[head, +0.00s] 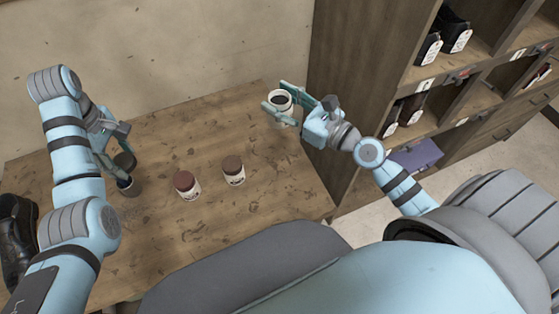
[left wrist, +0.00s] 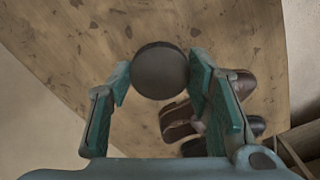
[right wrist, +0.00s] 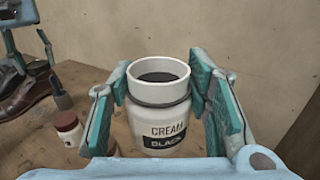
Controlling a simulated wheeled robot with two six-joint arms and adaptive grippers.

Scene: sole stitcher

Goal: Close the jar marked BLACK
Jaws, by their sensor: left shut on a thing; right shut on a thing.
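The jar marked BLACK (right wrist: 163,125) is a white cream jar with a dark label, standing upright with its mouth uncovered and dark cream inside. My right gripper (right wrist: 160,98) is shut around its sides. In the head view the jar (head: 280,109) is at the back right of the table; I cannot tell whether it touches the wood. My left gripper (left wrist: 160,80) is shut on a round dark lid (left wrist: 160,70), held by its edges. In the head view this lid (head: 125,160) is above the table's left side, far from the jar.
Two closed jars, one red-brown lidded (head: 187,185) and one brown lidded (head: 233,171), stand mid-table. A dark cup (head: 129,188) is below my left gripper. Dark shoes (head: 17,240) are at the left edge. A wooden shelf (head: 345,85) rises at the right. The back middle of the table is clear.

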